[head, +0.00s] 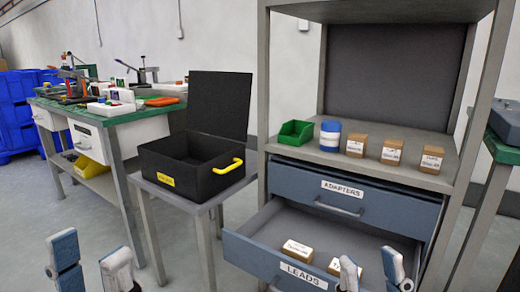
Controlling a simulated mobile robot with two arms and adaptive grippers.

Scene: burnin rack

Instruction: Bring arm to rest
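My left gripper (91,262) is at the bottom left, over the floor in front of the green-topped bench. Its two blue-and-white fingers stand apart with nothing between them. My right gripper (371,270) is at the bottom right, in front of the open LEADS drawer (246,255) as seen from the head. Its two fingers are also apart, and no object is visible held between them. A cardboard box (297,250) and a second box (336,265) lie in the drawer. The lower parts of both grippers are cut off by the picture edge.
The ADAPTERS drawer (380,205) above is shut. The shelf holds a green bin (295,134), a blue-and-white container (330,136) and several small boxes. A black case (190,165) with its lid up stands on a small table (187,201). Floor is clear between bench and small table.

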